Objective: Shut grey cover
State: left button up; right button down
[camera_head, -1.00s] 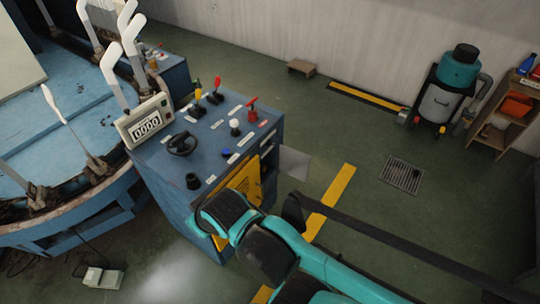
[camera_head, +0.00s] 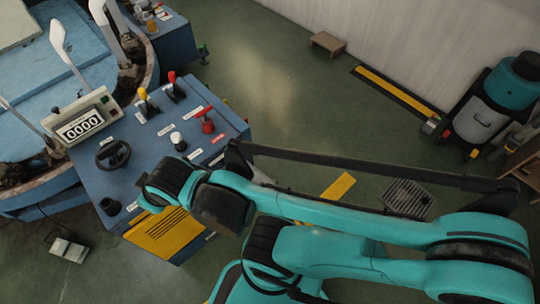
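A small part of a light grey panel (camera_head: 262,176), which looks like the grey cover, shows at the right side of the blue control cabinet (camera_head: 150,155). My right arm hides most of it, so I cannot tell how far open it stands. My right arm crosses from the right edge, in front of the cabinet's front corner. I cannot make out the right gripper's fingers. My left gripper is not in view.
The cabinet top carries levers, knobs, a red valve handle (camera_head: 207,122) and a counter box (camera_head: 82,122). A yellow vented panel (camera_head: 165,232) is on its front. A round blue machine stands left. A teal vacuum (camera_head: 490,105) stands far right.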

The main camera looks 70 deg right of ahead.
aim_at(259, 177)
jog(key=k+l, duration=0.15)
jog(key=l, duration=0.25)
jog(key=k+l, duration=0.1)
jog(key=l, duration=0.25)
jog(key=k+l, duration=0.15)
jog(key=l, duration=0.25)
jog(key=k+l, duration=0.15)
jog(key=l, duration=0.2)
jog(key=k+l+u, duration=0.1)
jog(key=l, duration=0.3)
jog(key=k+l, duration=0.15)
jog(key=l, duration=0.2)
jog(key=k+l, duration=0.15)
jog(key=l, duration=0.25)
jog(key=k+l+z, duration=0.3)
jog(key=k+l, duration=0.15)
